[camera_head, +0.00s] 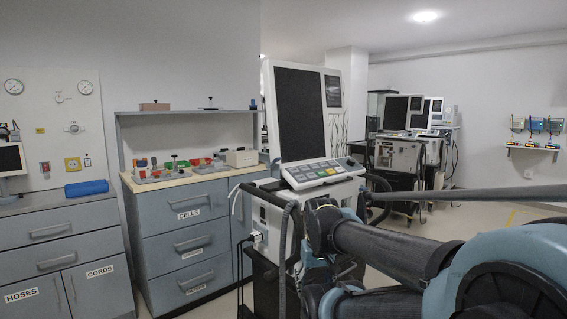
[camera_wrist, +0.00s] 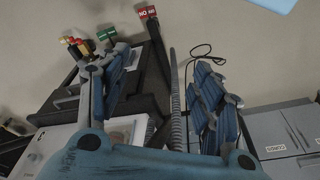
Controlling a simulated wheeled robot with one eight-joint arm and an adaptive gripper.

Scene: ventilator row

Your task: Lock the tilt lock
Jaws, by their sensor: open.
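The nearest ventilator (camera_head: 270,215) stands at the centre of the head view, its dark screen (camera_head: 299,115) upright above a keypad (camera_head: 318,173). I cannot pick out the tilt lock for certain in either view. My gripper (camera_wrist: 162,62) is open in the wrist view, with one blue padded finger on each side and nothing held. A grey corrugated hose (camera_wrist: 175,100) shows between the fingers; I cannot tell if it touches them. In the head view my arm reaches in from the right to the ventilator's side and hides part of it.
A red tag (camera_wrist: 147,12) on a dark strap and several coloured fittings (camera_wrist: 105,34) lie beyond the fingers. A drawer cabinet (camera_head: 188,240) stands left of the ventilator, with small items on top. More ventilators (camera_head: 405,150) stand behind. Some floor is open at the right.

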